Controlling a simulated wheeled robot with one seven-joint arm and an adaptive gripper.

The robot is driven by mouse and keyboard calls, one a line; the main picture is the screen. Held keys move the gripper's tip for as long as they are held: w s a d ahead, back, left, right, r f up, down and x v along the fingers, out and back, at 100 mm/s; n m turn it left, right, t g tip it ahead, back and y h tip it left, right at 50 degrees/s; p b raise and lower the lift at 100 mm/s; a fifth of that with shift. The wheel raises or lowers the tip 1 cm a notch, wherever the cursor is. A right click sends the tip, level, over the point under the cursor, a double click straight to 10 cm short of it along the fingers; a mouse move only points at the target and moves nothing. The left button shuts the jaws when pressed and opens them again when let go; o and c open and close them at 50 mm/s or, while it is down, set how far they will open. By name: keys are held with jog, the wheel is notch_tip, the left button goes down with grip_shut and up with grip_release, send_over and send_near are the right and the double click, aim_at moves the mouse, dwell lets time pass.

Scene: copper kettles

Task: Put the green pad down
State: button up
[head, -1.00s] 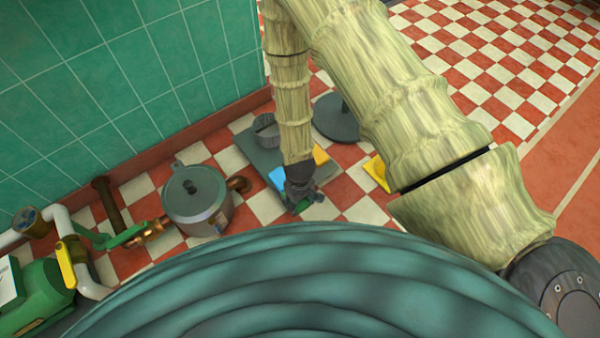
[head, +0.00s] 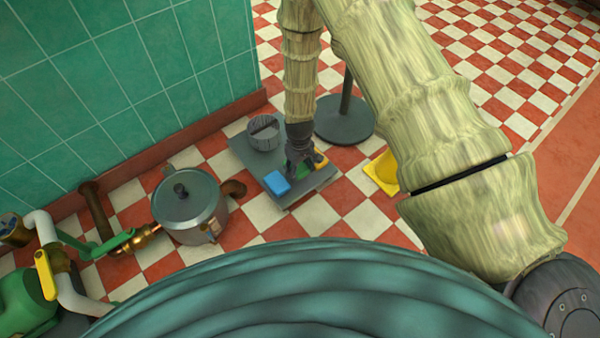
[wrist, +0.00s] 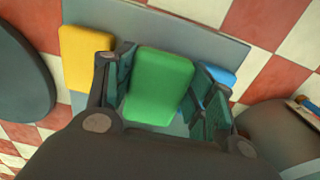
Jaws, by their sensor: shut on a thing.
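The green pad (wrist: 160,84) is between the fingers of my gripper (wrist: 163,95) in the wrist view, and the gripper is shut on it. In the head view my gripper (head: 303,172) is over a grey board (head: 312,193), with a bit of green showing at its fingertips. A blue pad (head: 277,182) lies on the board to the left of the gripper, and a yellow pad (head: 320,160) lies to its right. In the wrist view the yellow pad (wrist: 84,56) and blue pad (wrist: 220,76) flank the green one. I cannot tell whether the green pad touches the board.
A grey cup (head: 264,136) stands at the board's back left. A dark round stand base (head: 343,122) is behind it, and a yellow cone (head: 384,172) is to the right. A lidded pot (head: 189,208) with copper pipes stands at left, near the green tiled wall.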

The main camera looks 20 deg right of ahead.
aim_at(300, 171)
jog(key=shift+w+d+f+b, duration=0.25)
jog(key=shift+w+f+b, duration=0.1)
jog(key=shift+w+b, duration=0.25)
jog(key=shift+f+b, duration=0.9)
jog(key=shift+f, duration=0.55)
jog(key=shift+f, duration=0.1)
jog(key=o, duration=0.8)
